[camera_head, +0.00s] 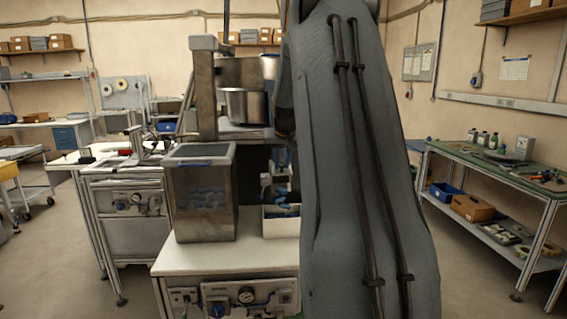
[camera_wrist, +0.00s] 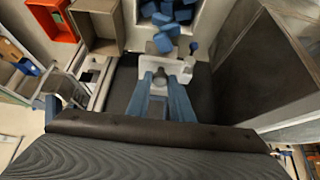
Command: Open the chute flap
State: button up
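A pale chute fitting (camera_wrist: 182,69) is near the middle of the wrist view, with a small dark-blue knob (camera_wrist: 193,47) on its right. I cannot tell which part is the flap or how far it stands open. In the head view a pale fitting (camera_head: 266,181) shows above a white bin, partly hidden by my arm. My gripper (camera_wrist: 160,76) has two blue fingers that stand apart, pointing toward the fitting. A grey part shows between them; I cannot tell whether they touch it.
A white bin (camera_head: 268,228) of blue pieces (camera_wrist: 165,42) stands below the fitting. Left of it is a clear-fronted hopper (camera_head: 205,228) with blue pieces inside. A metal bowl (camera_head: 243,106) is above. A large dark panel (camera_wrist: 265,75) is close on the right in the wrist view.

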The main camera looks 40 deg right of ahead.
jog(key=o, duration=0.4)
jog(key=shift+c, duration=0.2)
jog(key=shift+r, duration=0.1)
jog(key=b+v, duration=0.2)
jog(key=v, duration=0.5)
jog(key=shift+r+b, duration=0.3)
jog(key=shift+b, duration=0.05)
jog(key=shift+s+a, duration=0.1)
jog(key=shift+s, duration=0.05)
jog(key=s+a+f+n+g+y, duration=0.1)
jog(key=s+a+f+n, duration=0.1)
jog(key=a+f, duration=0.7)
jog(key=s+a+f+n+y, duration=0.1)
jog(key=s+a+f, duration=0.3)
jog(key=a, duration=0.9)
jog(key=s+a+f+n+g+y, duration=0.1)
jog(key=s+a+f+n, duration=0.1)
jog(key=s+a+f, duration=0.4)
jog(key=s+a+f+n+g+b, duration=0.1)
jog(key=s+a+f+g, duration=0.1)
jog(key=s+a+f, duration=0.5)
jog(key=s+a, duration=0.4)
jog(key=s, duration=0.1)
jog(key=shift+a+f+n+y, duration=0.3)
jog(key=shift+a+n+y, duration=0.05)
jog(key=shift+n+y, duration=0.05)
